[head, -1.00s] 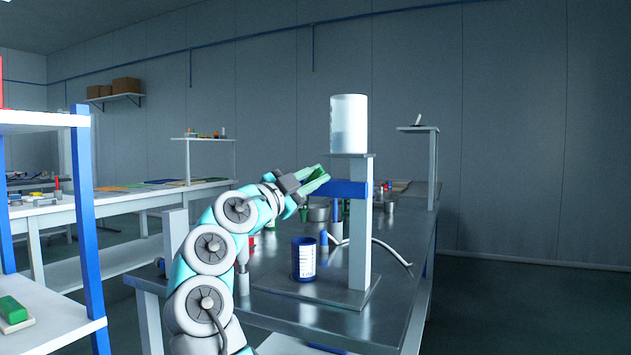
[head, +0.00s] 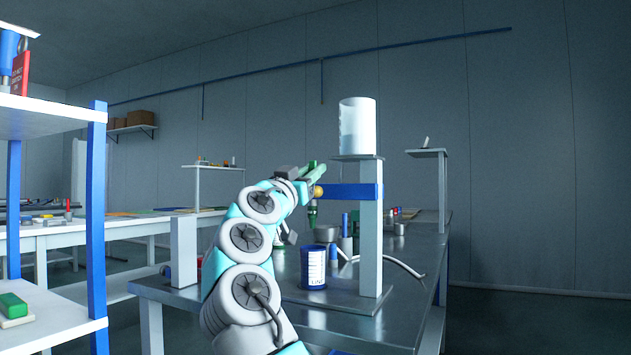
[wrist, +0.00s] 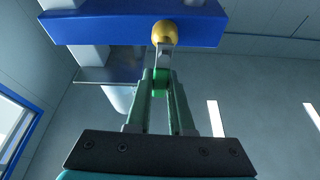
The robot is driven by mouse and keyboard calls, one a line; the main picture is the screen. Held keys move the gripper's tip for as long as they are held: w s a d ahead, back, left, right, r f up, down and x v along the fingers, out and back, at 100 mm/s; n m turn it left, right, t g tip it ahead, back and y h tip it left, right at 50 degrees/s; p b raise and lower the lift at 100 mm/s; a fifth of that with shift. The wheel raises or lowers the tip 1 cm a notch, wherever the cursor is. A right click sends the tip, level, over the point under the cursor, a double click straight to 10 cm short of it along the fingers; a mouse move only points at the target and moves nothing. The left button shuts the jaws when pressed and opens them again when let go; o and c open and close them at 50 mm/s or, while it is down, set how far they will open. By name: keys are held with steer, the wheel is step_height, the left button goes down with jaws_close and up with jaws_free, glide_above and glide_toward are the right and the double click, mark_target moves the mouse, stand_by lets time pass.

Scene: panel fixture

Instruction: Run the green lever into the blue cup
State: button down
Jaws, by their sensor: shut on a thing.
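The green lever (wrist: 161,82) shows in the wrist view between my fingers, on a grey stem below a brass ball (wrist: 164,32) at the blue bar. My gripper (wrist: 161,74) has dark green fingers and is shut on the lever. In the head view my gripper (head: 314,172) is at the left end of the blue bar (head: 350,191), beside the brass ball (head: 318,191); the lever cannot be told from the fingers there. The blue cup (head: 313,268), with a white label, stands upright on the base plate, below my gripper. Its inside is hidden.
A clear tank (head: 357,126) with pale contents stands on top of the grey post (head: 371,240). A grey hose (head: 400,268) lies right of the cup. Several small items stand behind it. A shelf rack (head: 98,230) is at the left.

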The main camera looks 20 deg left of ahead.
steer(key=shift+a+n+y, duration=0.2)
steer(key=shift+n+y, duration=0.2)
steer(key=shift+n, duration=0.2)
steer(key=c, duration=0.8)
jaws_free()
steer(key=b+v, duration=0.2)
steer(key=v, duration=0.5)
steer(key=shift+s+f+b, duration=0.2)
steer(key=shift+s+b, duration=0.1)
steer(key=shift+b, duration=0.05)
steer(key=shift+s, duration=0.1)
